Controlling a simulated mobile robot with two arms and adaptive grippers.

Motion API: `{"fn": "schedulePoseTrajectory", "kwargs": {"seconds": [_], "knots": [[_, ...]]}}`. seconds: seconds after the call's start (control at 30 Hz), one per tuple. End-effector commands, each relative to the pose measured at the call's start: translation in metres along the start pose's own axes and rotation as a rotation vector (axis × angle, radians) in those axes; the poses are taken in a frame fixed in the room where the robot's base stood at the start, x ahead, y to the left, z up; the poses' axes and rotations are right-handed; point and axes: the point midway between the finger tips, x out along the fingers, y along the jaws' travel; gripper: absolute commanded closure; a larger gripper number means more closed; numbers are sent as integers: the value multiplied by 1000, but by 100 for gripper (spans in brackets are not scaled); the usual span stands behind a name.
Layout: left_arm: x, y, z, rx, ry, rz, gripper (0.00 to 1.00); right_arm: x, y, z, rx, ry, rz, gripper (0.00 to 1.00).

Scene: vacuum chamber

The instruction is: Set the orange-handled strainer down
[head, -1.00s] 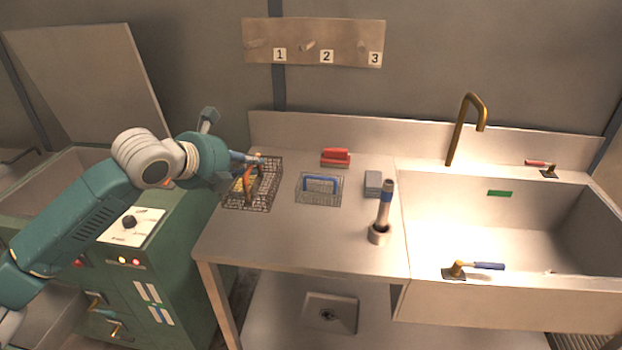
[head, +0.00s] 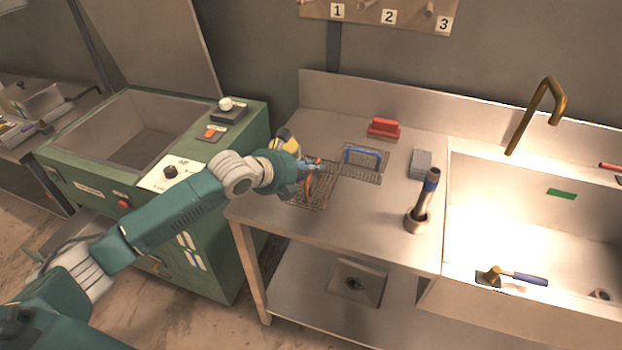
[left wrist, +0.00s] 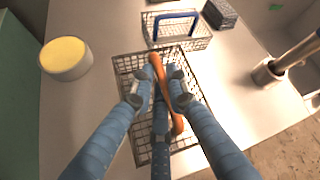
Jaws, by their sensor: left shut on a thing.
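The orange-handled strainer (head: 317,199) is a dark wire basket at the left end of the steel worktop (head: 372,222). It also shows in the left wrist view (left wrist: 127,66), upright under my fingers. My left gripper (head: 313,168) is shut on its orange handle, which runs between the fingertips in the left wrist view (left wrist: 165,88). The basket is at or very near the worktop surface; I cannot tell whether it touches. My gripper and arm hide part of it. My right gripper is out of view.
A blue-handled strainer (head: 363,164) stands close behind, to the right. A round yellow-topped tub (left wrist: 65,58) is left of the basket. Also present are a red brush (head: 383,128), a grey block (head: 421,163) and an upright tube (head: 424,200). The worktop front is clear.

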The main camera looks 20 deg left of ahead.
Motion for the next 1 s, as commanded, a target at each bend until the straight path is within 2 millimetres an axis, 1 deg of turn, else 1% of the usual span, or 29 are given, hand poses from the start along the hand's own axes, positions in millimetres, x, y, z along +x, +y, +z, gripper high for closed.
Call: {"fn": "schedulePoseTrajectory", "kwargs": {"seconds": [0.13,0.3,0.4,0.77,0.8,0.87,0.9,1.0], "knots": [[6,5,-6,-1,-2,-1,100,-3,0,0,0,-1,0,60],[20,19,-24,-3,-1,0,100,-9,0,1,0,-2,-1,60],[25,24,-30,-1,-3,-1,100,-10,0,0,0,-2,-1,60],[28,27,-33,2,-4,-1,100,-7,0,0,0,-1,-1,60],[28,27,-34,1,-2,0,82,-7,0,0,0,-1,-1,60],[27,27,-34,1,-2,0,70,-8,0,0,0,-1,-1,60],[27,27,-34,1,-1,0,67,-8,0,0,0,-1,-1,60],[27,27,-34,1,-1,0,67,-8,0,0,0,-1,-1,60]]}}
